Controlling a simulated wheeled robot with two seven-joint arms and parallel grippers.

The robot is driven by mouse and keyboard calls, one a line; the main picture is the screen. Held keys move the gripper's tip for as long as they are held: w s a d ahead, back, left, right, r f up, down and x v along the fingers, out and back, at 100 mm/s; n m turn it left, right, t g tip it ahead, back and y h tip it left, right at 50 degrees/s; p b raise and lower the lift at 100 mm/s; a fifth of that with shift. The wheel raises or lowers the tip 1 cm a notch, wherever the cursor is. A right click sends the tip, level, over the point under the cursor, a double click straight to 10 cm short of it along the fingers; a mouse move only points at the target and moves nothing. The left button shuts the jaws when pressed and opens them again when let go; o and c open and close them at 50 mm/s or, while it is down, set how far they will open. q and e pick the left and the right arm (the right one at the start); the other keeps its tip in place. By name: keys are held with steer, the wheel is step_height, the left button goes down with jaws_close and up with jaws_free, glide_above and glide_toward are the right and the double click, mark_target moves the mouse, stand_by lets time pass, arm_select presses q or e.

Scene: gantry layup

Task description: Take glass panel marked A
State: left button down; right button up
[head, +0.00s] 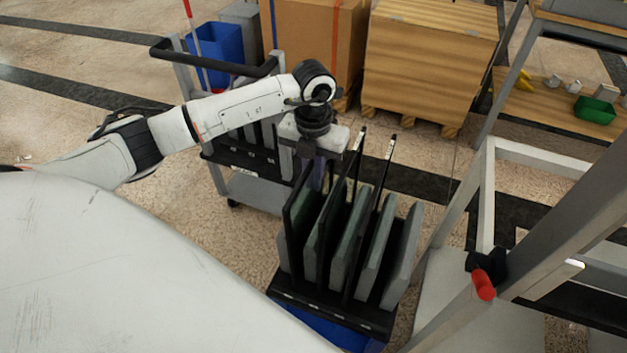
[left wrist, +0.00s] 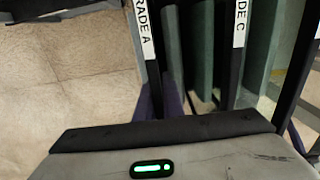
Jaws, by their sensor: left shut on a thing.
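A black slotted rack (head: 330,307) holds several upright grey-green glass panels between dark dividers. In the left wrist view, one divider carries a white label (left wrist: 144,28) reading "RADE A", its start cut off, and another label (left wrist: 240,22) reads "DE C". My left gripper (head: 322,178) points down at the rack's left end, shut on the upper edge of a glass panel (head: 314,232). That panel (left wrist: 174,45) shows just right of the A-labelled divider in the left wrist view. Its lower part stands among the dividers. The fingertips are partly hidden. My right gripper is out of view.
A grey cart (head: 253,190) with a black handle stands behind the rack. Wooden crates (head: 425,60) and a blue bin (head: 217,52) are farther back. A metal frame (head: 455,215) with a red-tipped part (head: 483,285) rises close at right. Open floor lies left of the rack.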

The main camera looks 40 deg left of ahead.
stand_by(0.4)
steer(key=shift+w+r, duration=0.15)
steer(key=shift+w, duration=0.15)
